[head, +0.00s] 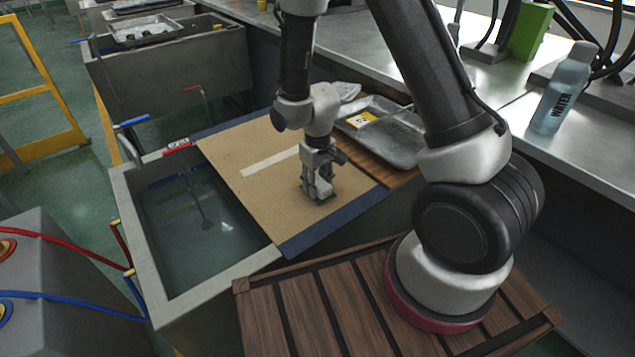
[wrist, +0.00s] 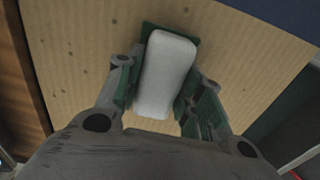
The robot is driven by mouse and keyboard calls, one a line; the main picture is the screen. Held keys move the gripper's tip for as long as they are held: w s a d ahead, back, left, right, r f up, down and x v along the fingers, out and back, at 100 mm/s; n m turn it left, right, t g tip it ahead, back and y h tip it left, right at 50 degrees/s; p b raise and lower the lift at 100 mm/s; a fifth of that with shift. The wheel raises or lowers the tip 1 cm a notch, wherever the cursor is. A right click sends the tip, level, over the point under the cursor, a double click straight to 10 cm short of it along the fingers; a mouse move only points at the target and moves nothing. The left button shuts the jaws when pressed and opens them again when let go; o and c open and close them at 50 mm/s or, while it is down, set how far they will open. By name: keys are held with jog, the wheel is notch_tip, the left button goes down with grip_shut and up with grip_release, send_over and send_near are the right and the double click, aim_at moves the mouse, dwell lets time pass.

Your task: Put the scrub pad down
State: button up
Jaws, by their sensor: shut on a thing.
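The scrub pad (wrist: 167,72) is a pale grey-white block with a green layer under it, seen in the wrist view between my fingers. My gripper (wrist: 160,95) is shut on it, one finger on each long side. In the head view my gripper (head: 319,190) points down over the tan cardboard sheet (head: 235,150), near its right part. The pad is mostly hidden by the fingers there. It is at or just above the cardboard; I cannot tell whether it touches.
A water-filled sink (head: 200,225) lies left of the cardboard. A metal tray (head: 395,140) with a yellow label sits behind to the right. A water bottle (head: 563,88) and a green box (head: 530,32) stand on the steel counter. The cardboard's left part is mostly clear.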

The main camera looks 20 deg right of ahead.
jog(key=shift+f, duration=0.15)
jog(key=o, duration=1.1)
jog(key=shift+c, duration=0.2)
notch_tip(320, 180, up, 13)
notch_tip(320, 180, up, 14)
jog(key=m+t, duration=0.2)
send_over(318, 180)
jog(key=s+d, duration=0.6)
jog(key=d, duration=0.2)
jog(key=s+d+r+t, duration=0.1)
jog(key=s+d+r, duration=0.2)
jog(key=s, duration=0.3)
jog(key=s+d+r+m+t, duration=0.1)
jog(key=s+d+r, duration=0.2)
jog(key=s+r, duration=0.2)
jog(key=shift+s+d+m, duration=0.3)
jog(key=shift+s+d, duration=0.05)
jog(key=shift+s, duration=0.75)
